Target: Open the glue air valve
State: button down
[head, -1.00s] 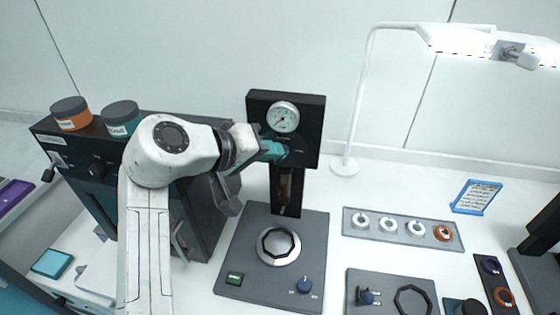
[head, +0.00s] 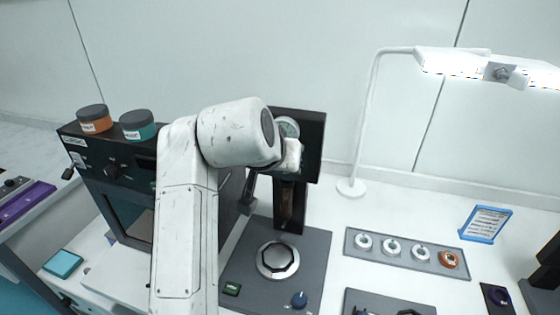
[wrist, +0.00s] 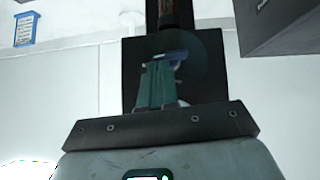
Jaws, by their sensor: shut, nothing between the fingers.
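The glue station's black upright panel (head: 311,148) stands behind the grey base plate, its round gauge (head: 289,126) partly covered by my arm. In the head view my gripper is hidden behind my own arm. In the wrist view my gripper (wrist: 160,66) shows teal fingers shut together, in front of the dark panel (wrist: 205,75). A small blue knob (wrist: 176,56), which looks like the air valve's, shows right at the fingertips. I cannot tell whether the fingers touch it or which way it is turned.
The base plate (head: 240,265) carries a round silver holder (head: 278,260), a green display (head: 231,289) and another blue knob (head: 299,300). A black oven-like box (head: 110,195) with two jars on top stands left. A lamp (head: 352,187) and a tray of rings (head: 407,262) are right.

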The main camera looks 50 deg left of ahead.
jog(key=shift+a+r, duration=0.1)
jog(key=shift+r+p, duration=0.7)
jog(key=shift+p, duration=0.05)
jog(key=shift+s, duration=0.1)
jog(key=b+v, duration=0.2)
jog(key=v, duration=0.8)
jog(key=shift+s+r, duration=0.25)
